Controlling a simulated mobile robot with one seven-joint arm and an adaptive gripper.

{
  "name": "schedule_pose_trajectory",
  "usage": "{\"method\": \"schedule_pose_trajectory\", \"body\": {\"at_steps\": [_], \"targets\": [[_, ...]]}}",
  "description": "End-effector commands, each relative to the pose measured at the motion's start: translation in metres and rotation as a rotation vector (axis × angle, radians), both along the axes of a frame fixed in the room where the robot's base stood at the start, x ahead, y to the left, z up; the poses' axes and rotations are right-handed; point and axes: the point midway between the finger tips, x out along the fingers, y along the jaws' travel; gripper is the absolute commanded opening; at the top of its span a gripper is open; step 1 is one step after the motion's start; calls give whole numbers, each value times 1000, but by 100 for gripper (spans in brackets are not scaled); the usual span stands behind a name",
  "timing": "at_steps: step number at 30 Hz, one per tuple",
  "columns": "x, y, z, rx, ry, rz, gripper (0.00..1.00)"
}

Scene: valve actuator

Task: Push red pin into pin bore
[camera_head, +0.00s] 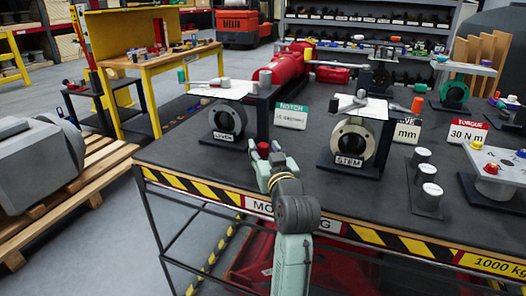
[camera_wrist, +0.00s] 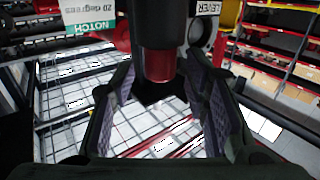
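My gripper (camera_head: 268,160) is at the front part of the dark table, below and to the right of the LEVER housing in the head view. Red shows at its fingertips. In the wrist view, a red end (camera_wrist: 159,66) on a dark cylinder, apparently the red pin, lies between the tips of my gripper (camera_wrist: 160,88). The fingers stand apart on either side of it; whether they touch it is unclear. The LEVER housing (camera_head: 227,134) and the STEM housing (camera_head: 349,158) stand upright on the table. I cannot tell where the pin bore is.
A NOTCH sign (camera_head: 291,116) stands between the two housings. Silver-topped cylinders (camera_head: 430,190) stand to the right of STEM. A plate with colored knobs (camera_head: 496,170) is at the far right. The table's striped front edge (camera_head: 375,238) runs below my gripper.

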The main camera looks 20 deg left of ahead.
Motion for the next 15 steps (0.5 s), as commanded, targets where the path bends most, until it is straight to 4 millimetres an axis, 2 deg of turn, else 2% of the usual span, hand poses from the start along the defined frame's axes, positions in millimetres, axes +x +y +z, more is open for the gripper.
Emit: {"method": "schedule_pose_trajectory", "body": {"at_steps": [2, 15], "targets": [[0, 0, 0, 0, 0, 0, 34], [0, 0, 0, 0, 0, 0, 5]]}}
